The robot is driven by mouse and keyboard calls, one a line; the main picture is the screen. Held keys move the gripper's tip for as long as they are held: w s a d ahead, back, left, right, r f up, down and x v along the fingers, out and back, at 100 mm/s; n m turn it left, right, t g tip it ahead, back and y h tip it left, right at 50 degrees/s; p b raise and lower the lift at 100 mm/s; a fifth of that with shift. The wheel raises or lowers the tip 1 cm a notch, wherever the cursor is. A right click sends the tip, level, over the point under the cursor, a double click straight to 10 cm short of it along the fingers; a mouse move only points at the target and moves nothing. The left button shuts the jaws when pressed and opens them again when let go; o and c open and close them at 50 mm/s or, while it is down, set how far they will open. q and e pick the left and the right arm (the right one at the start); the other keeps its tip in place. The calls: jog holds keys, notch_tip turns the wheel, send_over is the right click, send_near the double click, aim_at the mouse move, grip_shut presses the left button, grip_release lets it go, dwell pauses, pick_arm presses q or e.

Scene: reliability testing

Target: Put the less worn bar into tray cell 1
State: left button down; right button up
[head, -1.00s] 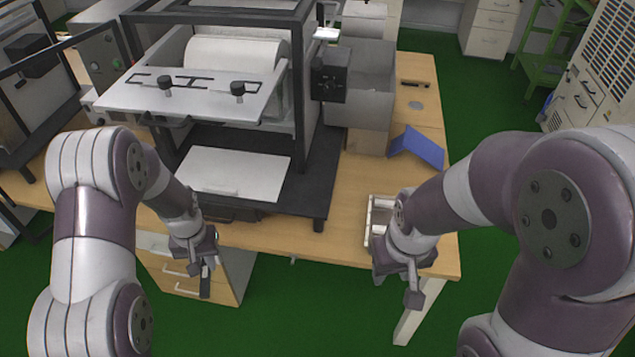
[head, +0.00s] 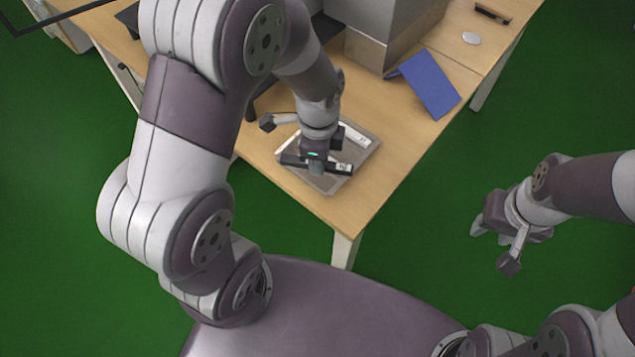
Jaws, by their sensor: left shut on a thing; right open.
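The tray (head: 320,185) is grey and shallow and lies at the table's near corner in the head view. My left gripper (head: 315,162) is over it, pointing down and shut on a dark bar (head: 291,159). The bar lies crosswise, low over the tray's near part; I cannot tell whether it touches the tray. A pale strip (head: 360,139) shows at the tray's far right side. My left arm hides much of the tray, so cell numbers and wear on the bar cannot be read. My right gripper (head: 495,247) is open and empty, over the green floor at the right.
A blue open folder-like object (head: 432,84) lies on the wooden table (head: 385,165) behind the tray. A grey box-like machine part (head: 382,45) stands further back. A small pale disc (head: 470,38) lies at the back right. The green floor right of the table is clear.

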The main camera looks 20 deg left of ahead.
pick_arm(q)
jog(key=s+f+m+b, duration=0.2)
jog(key=s+f+m, duration=0.1)
jog(key=m, duration=0.3)
jog(key=w+a+f, duration=0.1)
jog(key=w+f, duration=0.1)
jog(key=w, duration=0.1)
jog(key=w+a+f, duration=0.2)
jog(key=w, duration=0.1)
jog(key=w+a+f, duration=0.2)
jog(key=w, duration=0.1)
jog(key=shift+w+a+f, duration=0.1)
jog(key=shift+w+f, duration=0.15)
jog(key=shift+w, duration=0.05)
notch_tip(320, 180, down, 4)
jog(key=shift+s+r, duration=0.1)
jog(key=shift+r, duration=0.15)
jog(key=shift+f, duration=0.3)
pick_arm(e)
jog(key=f, duration=0.4)
jog(key=shift+w+a+f, duration=0.1)
jog(key=shift+a+f, duration=0.05)
jog(key=shift+a, duration=0.15)
pick_arm(q)
jog(key=shift+f+b, duration=0.15)
jog(key=shift+b, duration=0.15)
pick_arm(e)
jog(key=shift+f, duration=0.15)
